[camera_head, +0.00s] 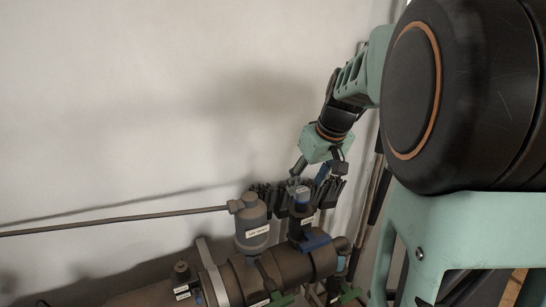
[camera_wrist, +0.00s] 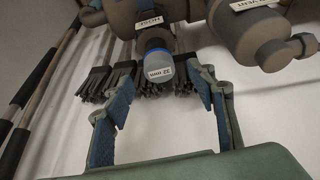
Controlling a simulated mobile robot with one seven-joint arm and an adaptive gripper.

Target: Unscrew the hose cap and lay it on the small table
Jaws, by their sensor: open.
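The hose cap (camera_head: 301,194) is a small grey cap with a blue band, on top of a dark upright fitting on the manifold. In the wrist view the cap (camera_wrist: 159,72) shows its pale end label, and the fitting behind it carries a white label. My gripper (camera_head: 313,172) is just above the cap in the head view. In the wrist view my gripper (camera_wrist: 158,95) has its blue-padded fingers wide apart, one to each side of the cap, with nothing between them held. I cannot make out the small table for certain.
A grey labelled cylinder (camera_head: 251,222) with a long thin rod stands left of the cap. Dark brush bristles (camera_wrist: 106,82) are close behind the fitting. Thick manifold pipes (camera_head: 285,265) lie below. Long poles (camera_wrist: 35,85) lean at the wrist view's left.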

